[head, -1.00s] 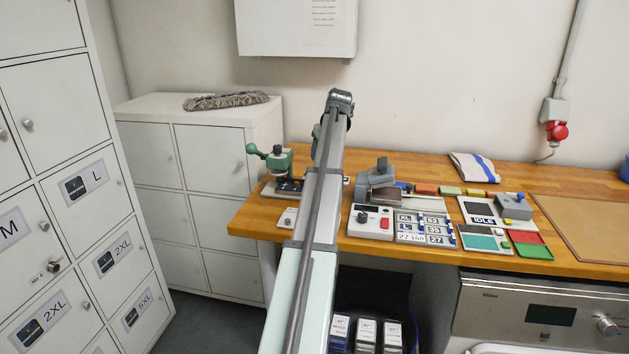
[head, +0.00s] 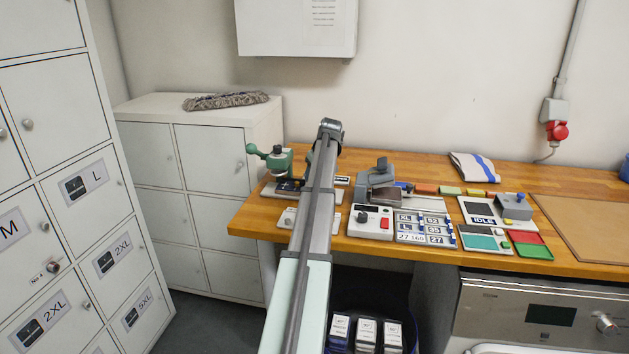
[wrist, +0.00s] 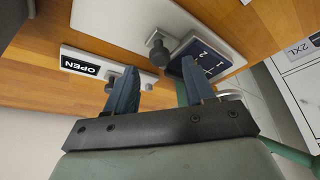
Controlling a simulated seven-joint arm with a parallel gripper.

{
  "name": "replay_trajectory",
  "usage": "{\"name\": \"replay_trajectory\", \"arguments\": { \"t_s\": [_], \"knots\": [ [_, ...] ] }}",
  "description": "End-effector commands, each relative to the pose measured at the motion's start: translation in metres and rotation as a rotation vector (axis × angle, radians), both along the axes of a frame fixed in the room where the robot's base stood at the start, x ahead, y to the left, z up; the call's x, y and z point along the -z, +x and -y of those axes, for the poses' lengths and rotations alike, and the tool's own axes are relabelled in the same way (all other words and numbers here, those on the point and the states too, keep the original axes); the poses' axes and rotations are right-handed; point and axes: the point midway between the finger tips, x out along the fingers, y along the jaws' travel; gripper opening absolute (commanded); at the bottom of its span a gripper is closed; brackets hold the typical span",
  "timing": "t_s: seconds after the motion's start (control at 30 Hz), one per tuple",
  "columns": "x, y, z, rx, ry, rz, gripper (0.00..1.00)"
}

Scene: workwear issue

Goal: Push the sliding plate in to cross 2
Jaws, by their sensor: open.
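The green-handled press (head: 275,160) stands at the left end of the wooden bench. A dark blue plate (head: 288,186) with light marks lies at its base, partly hidden by my arm. In the wrist view a dark blue plate (wrist: 209,57) with white marks shows beyond my right finger, on a pale base (wrist: 195,14). A grey knob (wrist: 157,48) stands beside it. My gripper (wrist: 160,70) is open and empty, and the knob appears between its fingertips, seemingly apart from them. I cannot make out a cross 2 mark. In the head view my arm hides the gripper.
A strip reading OPEN (wrist: 82,67) with small knobs lies left of my fingers in the wrist view. A grey device (head: 377,180) and a control box (head: 370,222) stand right of my arm. White lockers (head: 200,180) stand left of the bench.

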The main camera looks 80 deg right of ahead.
Motion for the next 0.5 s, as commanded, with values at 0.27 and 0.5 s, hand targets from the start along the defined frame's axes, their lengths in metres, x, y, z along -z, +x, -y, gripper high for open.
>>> {"name": "replay_trajectory", "arguments": {
  "t_s": [0.27,0.5],
  "knots": [
    [0.025,0.007,0.008,0.001,0.000,0.000,0.54],
    [0.030,0.008,0.009,0.001,0.000,0.000,0.54]
  ]
}}
